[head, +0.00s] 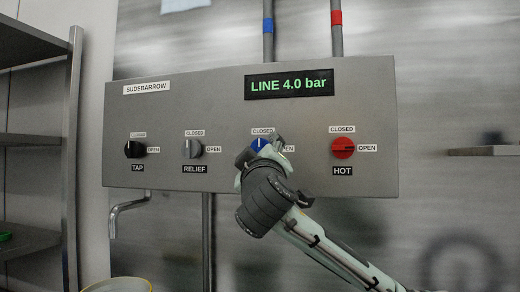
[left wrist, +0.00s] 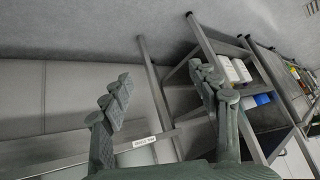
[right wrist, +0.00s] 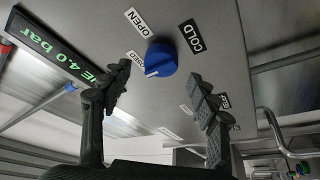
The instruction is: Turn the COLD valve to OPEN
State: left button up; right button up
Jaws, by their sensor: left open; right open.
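The blue COLD knob (head: 259,144) is on the grey panel, third from the left, partly hidden by my right gripper (head: 262,154). Its white mark points up at the CLOSED label; the OPEN label to its right is partly covered. In the right wrist view the blue knob (right wrist: 163,57) lies between and beyond the open fingers of my right gripper (right wrist: 160,73). The mark is on the CLOSED side. I see no finger clearly touching the knob. My left gripper (left wrist: 160,76) is open and empty, away from the panel.
The panel also has the black TAP knob (head: 134,149), grey RELIEF knob (head: 192,148) and red HOT knob (head: 342,148). The display (head: 289,84) reads LINE 4.0 bar. A spout (head: 127,206) hangs below left. Shelving (head: 40,140) stands at left.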

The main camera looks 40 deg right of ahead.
aim_at(260, 149)
pick_arm(q)
jog(key=shift+s+a+f+g+y, duration=0.15)
jog(key=shift+s+a+f+g, duration=0.15)
jog(key=shift+s+a, duration=0.2)
jog(key=shift+s+a+f+g+y, duration=0.15)
jog(key=shift+s+a+f+g, duration=0.1)
jog(key=shift+s+a, duration=0.15)
pick_arm(e)
jog(key=shift+x, duration=2.1)
jog(key=shift+f, duration=0.1)
jog(key=c, duration=1.2)
